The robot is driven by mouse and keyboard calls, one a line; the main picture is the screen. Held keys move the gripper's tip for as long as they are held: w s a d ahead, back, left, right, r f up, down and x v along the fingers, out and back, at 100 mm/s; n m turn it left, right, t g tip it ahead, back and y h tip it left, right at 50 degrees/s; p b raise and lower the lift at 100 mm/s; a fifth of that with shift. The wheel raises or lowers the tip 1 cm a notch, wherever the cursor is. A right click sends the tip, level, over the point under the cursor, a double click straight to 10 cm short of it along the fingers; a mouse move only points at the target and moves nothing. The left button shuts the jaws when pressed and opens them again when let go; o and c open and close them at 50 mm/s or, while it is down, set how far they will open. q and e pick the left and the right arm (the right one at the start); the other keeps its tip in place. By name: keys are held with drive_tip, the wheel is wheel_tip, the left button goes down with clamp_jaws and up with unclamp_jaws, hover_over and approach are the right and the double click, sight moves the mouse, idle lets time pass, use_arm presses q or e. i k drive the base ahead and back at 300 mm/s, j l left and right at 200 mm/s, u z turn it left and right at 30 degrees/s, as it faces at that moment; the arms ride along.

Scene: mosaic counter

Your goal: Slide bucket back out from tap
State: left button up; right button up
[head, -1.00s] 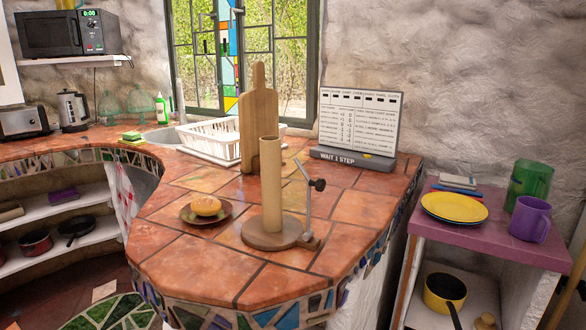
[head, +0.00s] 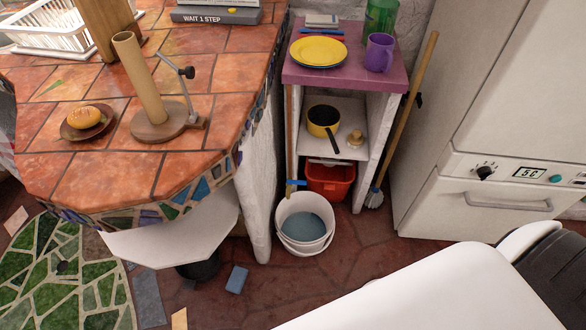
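A white bucket (head: 302,243) stands upright on the floor, between the end of the counter and the purple-topped shelf unit. A blue-grey surface, like water, shows inside it. A thin copper-coloured pipe (head: 290,135) runs down the left side of the shelf unit. A blue tap handle (head: 296,183) sits at its lower end, just above the bucket's back rim. The tap's outlet is too small to make out. Neither of my grippers is in view. A white part of my own body fills the lower right.
A red bucket (head: 329,181) stands under the shelf unit (head: 361,150), behind the white bucket. A broom (head: 405,115) leans to its right. A blue block (head: 236,279) lies on the floor in front. Reddish floor (head: 325,275) is clear before the bucket.

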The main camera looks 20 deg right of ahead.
sight(305, 221)
drive_tip(key=z, duration=0.9)
drive_tip(key=l, duration=0.2)
drive_tip(key=u, duration=0.05)
